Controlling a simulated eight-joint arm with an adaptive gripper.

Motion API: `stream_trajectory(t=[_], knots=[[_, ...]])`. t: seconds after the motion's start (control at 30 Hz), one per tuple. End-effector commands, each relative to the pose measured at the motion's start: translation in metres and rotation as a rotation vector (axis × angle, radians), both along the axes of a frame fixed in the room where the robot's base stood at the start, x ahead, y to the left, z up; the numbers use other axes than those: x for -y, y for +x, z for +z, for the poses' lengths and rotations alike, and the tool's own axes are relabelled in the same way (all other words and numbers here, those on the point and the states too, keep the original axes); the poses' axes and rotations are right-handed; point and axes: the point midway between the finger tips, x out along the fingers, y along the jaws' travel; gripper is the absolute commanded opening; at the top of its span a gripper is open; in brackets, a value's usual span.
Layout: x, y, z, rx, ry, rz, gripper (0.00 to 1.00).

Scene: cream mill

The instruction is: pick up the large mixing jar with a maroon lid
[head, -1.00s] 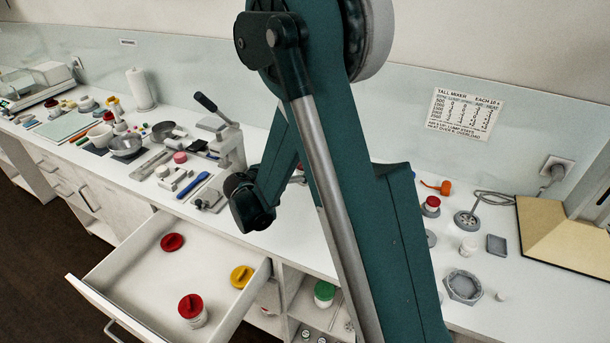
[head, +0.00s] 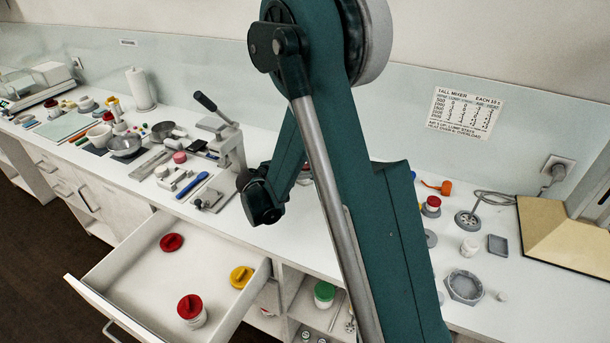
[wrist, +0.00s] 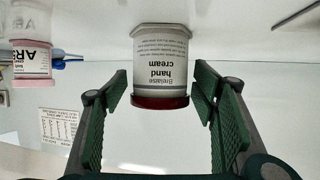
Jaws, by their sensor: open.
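In the wrist view, which looks upside down, a white jar labelled "hand cream" with a maroon lid (wrist: 160,62) stands on a pale surface, its lid toward the bottom of the picture. My gripper (wrist: 160,90) is open. Its green-padded fingers lie to the left and right of the jar in the picture, with a visible gap on each side. I cannot tell how far the jar is beyond the fingertips. In the head view my arm hides the gripper, and I cannot tell which jar there matches this one.
A pink-lidded jar (wrist: 31,62) is at the left in the wrist view. In the head view, an open drawer (head: 125,283) holds a red-lidded jar (head: 191,311) and red and yellow lids. Another red-lidded jar (head: 431,207) stands on the right counter. A press (head: 222,135) is left of my arm.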

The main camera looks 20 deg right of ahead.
Motion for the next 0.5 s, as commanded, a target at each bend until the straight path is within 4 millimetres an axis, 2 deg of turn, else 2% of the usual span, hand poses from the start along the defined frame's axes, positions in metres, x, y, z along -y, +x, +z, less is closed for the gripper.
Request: stream_trajectory(t=[0.23,0.43,0.5], knots=[[-0.0002,-0.0001,0.0001,0.000,0.000,0.000,0.59],[-0.0002,-0.0001,0.0001,0.000,0.000,0.000,0.32],[-0.0002,-0.0001,0.0001,0.000,0.000,0.000,0.31]])
